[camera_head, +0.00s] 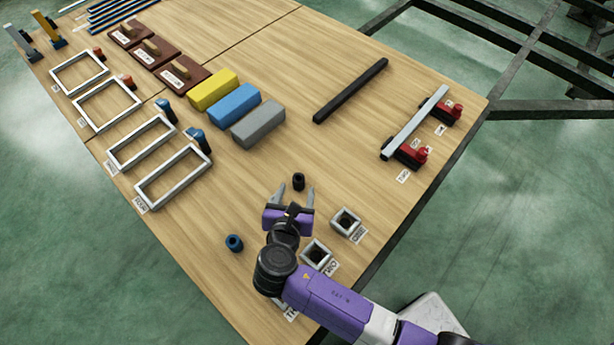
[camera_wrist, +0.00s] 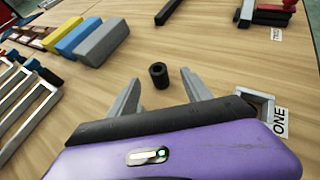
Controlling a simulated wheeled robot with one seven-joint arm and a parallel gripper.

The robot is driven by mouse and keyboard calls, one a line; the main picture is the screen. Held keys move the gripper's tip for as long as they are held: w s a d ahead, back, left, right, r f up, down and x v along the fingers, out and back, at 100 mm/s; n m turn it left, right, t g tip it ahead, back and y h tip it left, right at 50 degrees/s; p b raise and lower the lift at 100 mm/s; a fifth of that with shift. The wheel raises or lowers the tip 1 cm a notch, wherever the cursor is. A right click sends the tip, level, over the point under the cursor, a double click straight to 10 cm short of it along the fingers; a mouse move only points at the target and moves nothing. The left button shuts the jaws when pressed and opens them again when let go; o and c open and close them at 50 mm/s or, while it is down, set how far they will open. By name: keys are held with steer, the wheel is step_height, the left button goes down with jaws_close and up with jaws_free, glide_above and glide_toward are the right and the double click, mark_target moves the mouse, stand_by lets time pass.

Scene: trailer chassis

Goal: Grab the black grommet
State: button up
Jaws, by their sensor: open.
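The black grommet (camera_head: 298,181) is a short dark cylinder with a hole in its top, standing on the wooden table. It also shows in the wrist view (camera_wrist: 159,75), just beyond and between the fingertips. My gripper (camera_head: 290,193) is open and empty, its two grey fingers pointing toward the grommet. The fingers are spread to either side in the wrist view (camera_wrist: 158,90). I cannot tell from these frames whether the fingertips touch the table.
A blue grommet (camera_head: 234,243) stands to the left of my arm. Square metal pieces (camera_head: 345,221) with labels lie to the right. Grey (camera_head: 258,125), blue and yellow blocks and a long black bar (camera_head: 350,91) lie farther back. The table around the black grommet is clear.

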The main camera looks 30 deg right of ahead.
mark_target(298, 179)
steer(key=b+x, duration=0.1)
steer(key=x, duration=0.1)
steer(key=shift+w+d+f, duration=0.15)
steer(key=shift+w, duration=0.05)
steer(key=b+x, duration=0.1)
steer(key=x, duration=0.1)
steer(key=b+x, duration=0.1)
steer(key=x, duration=0.1)
steer(key=shift+w+a+f, duration=0.1)
steer(key=shift+a, duration=0.15)
steer(key=shift+w+d+f, duration=0.15)
steer(key=shift+w+d, duration=0.15)
steer(key=shift+w, duration=0.1)
jaws_close()
